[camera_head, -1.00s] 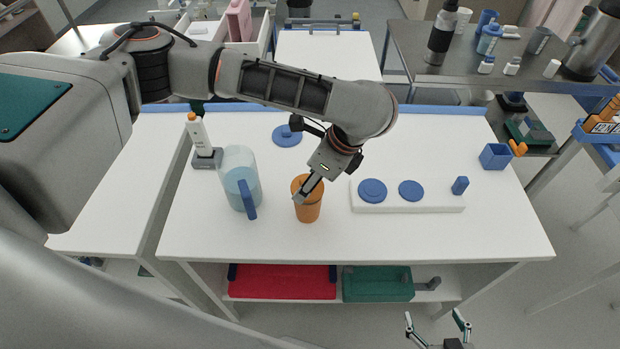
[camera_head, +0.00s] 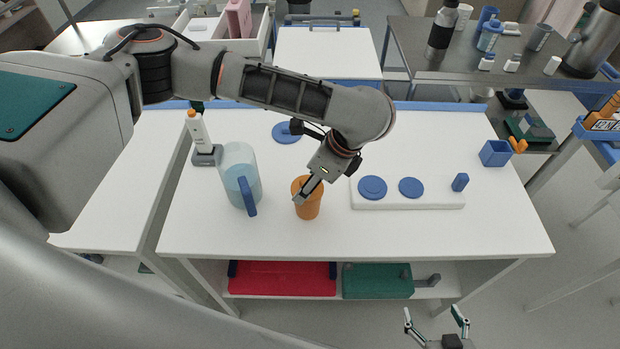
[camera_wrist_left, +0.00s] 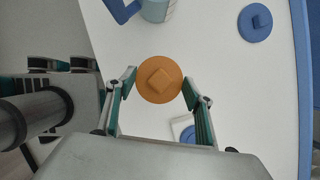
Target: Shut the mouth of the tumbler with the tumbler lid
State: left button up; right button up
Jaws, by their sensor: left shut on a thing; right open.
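The orange tumbler (camera_head: 308,208) stands upright on the white table, right of the jug. My left gripper (camera_head: 304,190) reaches down from above at the tumbler's mouth and hides part of its rim. In the left wrist view, the round orange tumbler lid (camera_wrist_left: 160,80) with its square knob sits between the fingertips of the left gripper (camera_wrist_left: 159,83), which is shut on it. The lid covers the view of the tumbler below; whether it is fully seated cannot be told. My right gripper (camera_head: 437,322) is open and empty, low in front of the table.
A clear jug with a blue handle (camera_head: 240,180) stands close left of the tumbler. A white board (camera_head: 430,202) with two blue discs and a blue block lies to the right. A blue lid (camera_head: 286,132) lies behind. A blue box (camera_head: 495,154) sits at the right. The front right table is clear.

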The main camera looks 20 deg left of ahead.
pick_arm(q)
jog(key=shift+f, duration=0.25)
dwell(0.3)
jog(key=o, duration=1.5)
jog(key=shift+r, duration=0.1)
jog(key=v, duration=0.5)
jog(key=a+v, duration=0.1)
jog(key=v, duration=0.9)
jog(key=shift+w+a+r, duration=0.1)
jog(key=shift+a+r, duration=0.05)
jog(key=shift+r, duration=0.4)
